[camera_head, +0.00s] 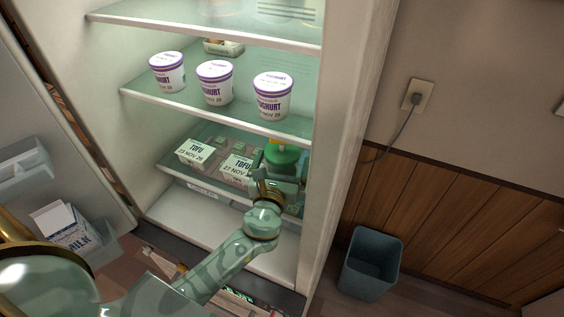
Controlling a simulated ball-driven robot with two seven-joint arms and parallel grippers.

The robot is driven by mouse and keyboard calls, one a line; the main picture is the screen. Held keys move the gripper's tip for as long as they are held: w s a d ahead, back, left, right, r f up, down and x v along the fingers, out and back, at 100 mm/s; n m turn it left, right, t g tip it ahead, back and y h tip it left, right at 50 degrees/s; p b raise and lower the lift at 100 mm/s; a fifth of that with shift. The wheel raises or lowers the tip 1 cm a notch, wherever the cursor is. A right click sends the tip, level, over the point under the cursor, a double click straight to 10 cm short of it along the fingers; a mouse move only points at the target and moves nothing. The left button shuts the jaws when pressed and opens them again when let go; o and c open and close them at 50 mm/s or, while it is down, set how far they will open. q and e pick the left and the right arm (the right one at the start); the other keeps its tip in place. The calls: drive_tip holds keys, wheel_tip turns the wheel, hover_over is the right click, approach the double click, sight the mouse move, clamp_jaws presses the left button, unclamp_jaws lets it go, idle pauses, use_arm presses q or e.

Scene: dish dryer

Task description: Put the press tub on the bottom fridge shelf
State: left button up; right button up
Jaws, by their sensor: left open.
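A green rounded thing with a yellow top, which looks like the press tub (284,153), is at the right end of the lowest glass shelf (178,169), beside the fridge's right wall. My left gripper (279,176) is right in front of it, open, and covers its lower part. I cannot tell whether the fingers touch it or whether its base rests on the shelf. Two white tofu packs stand on the same shelf, one at the left (195,152) and one (238,168) just left of my gripper. My right gripper is not in view.
Several yoghurt tubs (214,84) stand on the shelf above. The bare fridge floor (190,213) lies below the tofu shelf. The open door at left has a bin with a milk carton (66,228). A grey waste bin (371,264) stands right of the fridge.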

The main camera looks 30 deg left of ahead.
use_arm(q)
drive_tip(key=b+v, duration=0.1)
drive_tip(key=v, duration=1.1)
